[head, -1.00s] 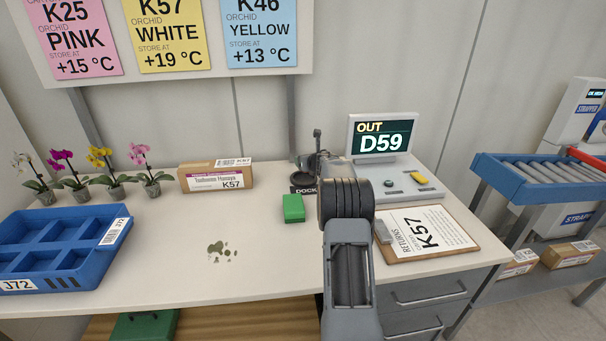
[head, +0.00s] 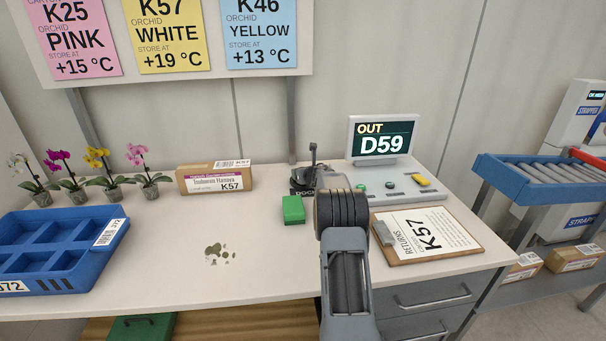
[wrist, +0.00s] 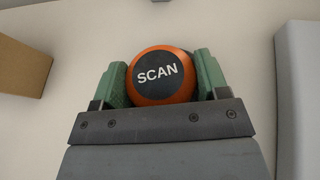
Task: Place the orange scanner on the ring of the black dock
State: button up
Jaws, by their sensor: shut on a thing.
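My gripper (wrist: 161,72) is shut on the orange scanner (wrist: 158,87) in the wrist view. The scanner is round, with a black face lettered SCAN, between two green finger pads. In the head view, my wrist and arm hide the scanner. The black dock (head: 302,192) stands on the bench left of the console, with its DOCK label partly showing. Its ring is mostly hidden behind the dark end of my arm. The wrist view does not show the dock, so I cannot tell how far the scanner is from the ring.
A green box (head: 293,209) stands just in front of the dock. The grey console (head: 400,186) with a screen (head: 382,141) is to the right, with a clipboard (head: 426,235) in front. A carton (head: 215,178) stands left.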

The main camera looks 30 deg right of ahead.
jog(key=o, duration=1)
jog(key=shift+c, duration=0.2)
